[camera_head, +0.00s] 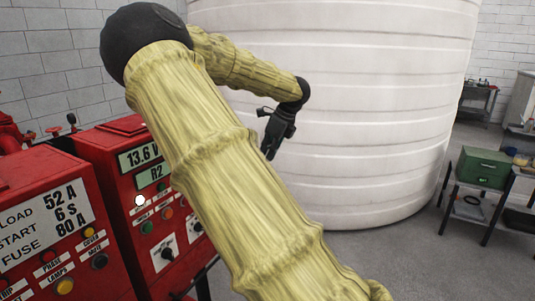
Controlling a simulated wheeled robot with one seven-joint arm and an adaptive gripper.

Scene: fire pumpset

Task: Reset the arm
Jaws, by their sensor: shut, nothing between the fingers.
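My arm, in a yellow-green fabric sleeve with black joints, rises from the bottom right to a black elbow at the upper left. It then runs right and down to the wrist. My gripper (270,155) is black, points downward and is shut with nothing in it. It hangs in the air in front of the large white tank, to the right of the red control panels, and touches nothing that I can see.
Two red control panels stand at the left, the nearer one (42,185) and the farther one (128,200), with lamps, knobs and displays. The ribbed white tank (370,120) fills the back. A green box (483,166) sits on a stand at the right. Grey floor is clear at lower right.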

